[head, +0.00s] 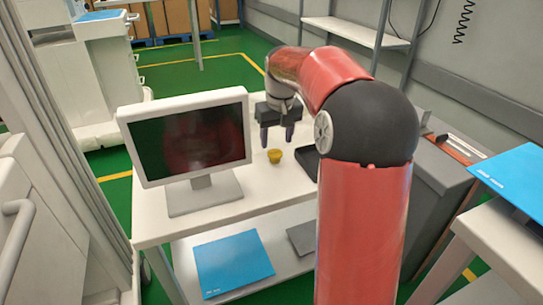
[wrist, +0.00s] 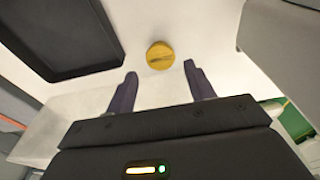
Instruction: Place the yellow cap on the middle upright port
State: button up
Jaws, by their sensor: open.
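The yellow cap (head: 274,156) sits on the white cart top (head: 240,200), to the right of the monitor. It also shows in the wrist view (wrist: 160,55), beyond the fingertips and roughly centred between them. My gripper (head: 277,138) is open and empty, pointing down above and behind the cap in the head view. Its two dark fingers (wrist: 160,80) stand apart in the wrist view and do not touch the cap. No upright port can be made out in either view; my arm hides part of the cart.
A black tray (wrist: 65,35) lies beside the cap, partly behind my arm in the head view. A monitor (head: 190,140) stands on the cart's left. A blue folder (head: 233,262) lies on the lower shelf. A grey cabinet (head: 440,190) stands at the right.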

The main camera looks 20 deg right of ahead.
aim_at(275, 153)
jog(key=f, duration=0.5)
jog(key=shift+w+f, duration=0.15)
jog(key=shift+w, duration=0.15)
jog(key=shift+c, duration=0.4)
jog(key=c, duration=0.8)
notch_tip(275, 153, up, 20)
jog(key=p, duration=0.2)
